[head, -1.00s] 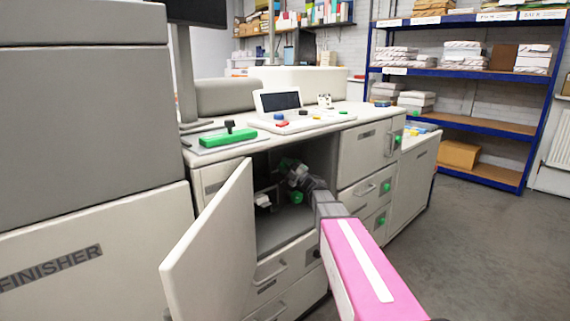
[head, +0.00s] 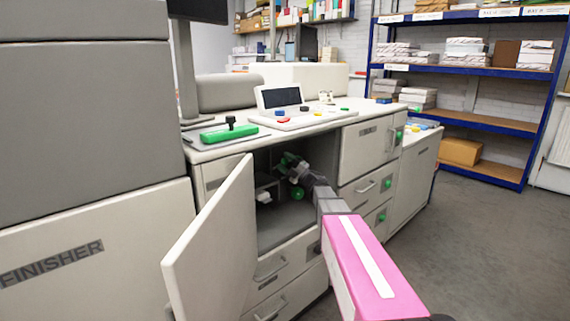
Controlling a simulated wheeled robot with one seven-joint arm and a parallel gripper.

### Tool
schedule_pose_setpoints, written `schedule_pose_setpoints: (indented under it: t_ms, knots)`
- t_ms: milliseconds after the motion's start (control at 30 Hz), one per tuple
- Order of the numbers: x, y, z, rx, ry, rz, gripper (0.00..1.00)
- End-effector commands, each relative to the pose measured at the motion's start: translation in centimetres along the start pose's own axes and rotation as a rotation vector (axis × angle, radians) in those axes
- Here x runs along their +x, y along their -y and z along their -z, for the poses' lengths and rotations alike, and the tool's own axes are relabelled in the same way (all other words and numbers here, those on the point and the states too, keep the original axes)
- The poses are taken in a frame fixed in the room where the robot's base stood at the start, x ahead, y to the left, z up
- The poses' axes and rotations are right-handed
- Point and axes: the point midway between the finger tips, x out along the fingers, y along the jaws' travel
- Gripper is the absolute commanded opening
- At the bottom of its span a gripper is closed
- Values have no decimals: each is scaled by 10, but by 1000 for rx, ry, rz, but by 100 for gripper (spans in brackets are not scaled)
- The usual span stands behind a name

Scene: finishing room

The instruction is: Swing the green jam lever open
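The open cabinet bay (head: 275,232) in the middle of the machine holds dark green parts. One green piece (head: 287,159) shows at the upper back, and a round green knob (head: 297,194) shows lower, beside my wrist. I cannot tell for sure which of them is the jam lever. My gripper (head: 289,172) is inside the bay at the end of my pink and grey arm, close to the upper green piece. Its fingers are small, dark and partly hidden by my wrist, so contact and finger opening cannot be made out.
The cabinet door (head: 212,245) stands open to the left of my arm. A pale grey part (head: 265,182) sticks out inside the bay, left of my gripper. Drawers (head: 283,285) lie below. A green stapler-like tool (head: 228,133) lies on the top. Floor at the right is clear.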

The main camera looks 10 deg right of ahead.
Motion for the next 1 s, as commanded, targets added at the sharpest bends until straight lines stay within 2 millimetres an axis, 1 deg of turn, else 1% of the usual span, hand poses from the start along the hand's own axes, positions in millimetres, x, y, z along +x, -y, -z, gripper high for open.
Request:
schedule_pose_setpoints:
  t_ms: [167, 267, 400, 600, 800, 1000]
  knots:
    - [-13, 0, 0, 0, 2, 0, 58]
    - [-30, 0, 1, 1, 3, 0, 58]
    - [-57, -1, 1, 0, 3, 0, 58]
    - [-90, 0, 0, 0, 2, 1, 58]
    - [-106, 0, 0, -1, 0, 1, 58]
    - [-108, 0, 0, 0, 0, 1, 58]
